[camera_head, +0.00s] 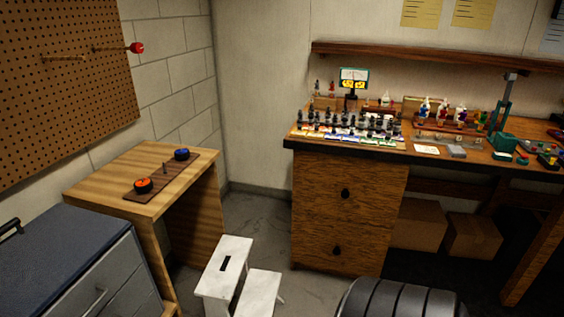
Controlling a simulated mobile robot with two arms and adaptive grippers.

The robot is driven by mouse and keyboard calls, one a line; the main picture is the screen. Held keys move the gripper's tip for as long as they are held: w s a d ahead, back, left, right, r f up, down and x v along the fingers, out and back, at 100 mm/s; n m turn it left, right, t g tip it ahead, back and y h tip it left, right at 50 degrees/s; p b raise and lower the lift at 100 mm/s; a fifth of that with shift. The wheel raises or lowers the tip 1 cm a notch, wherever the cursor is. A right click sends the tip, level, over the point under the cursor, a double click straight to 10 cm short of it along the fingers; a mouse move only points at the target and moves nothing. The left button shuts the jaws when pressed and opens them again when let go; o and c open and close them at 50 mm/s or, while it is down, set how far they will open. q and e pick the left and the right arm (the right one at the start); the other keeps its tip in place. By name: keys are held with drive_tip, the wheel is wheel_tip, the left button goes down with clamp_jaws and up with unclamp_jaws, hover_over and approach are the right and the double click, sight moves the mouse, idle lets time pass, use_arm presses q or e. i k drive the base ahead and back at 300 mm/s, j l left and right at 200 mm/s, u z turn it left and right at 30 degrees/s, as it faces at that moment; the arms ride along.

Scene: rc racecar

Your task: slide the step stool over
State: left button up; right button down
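A white two-step stool (229,262) stands upright on the grey floor at the lower middle. Its upper step has a dark handle slot and its lower step (258,294) faces right. The bottom of the stool is cut off by the picture's edge. Neither of my grippers shows in the head view.
A wooden side table (112,182) with an orange and a blue knob stands left of the stool. A grey-blue cabinet (60,255) is at the lower left. A workbench (345,205) crowded with small items stands behind right. A dark ribbed object (400,298) is at the bottom. Floor (262,222) shows behind the stool.

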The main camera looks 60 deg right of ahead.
sight(217, 286)
drive_tip(key=z, duration=1.45)
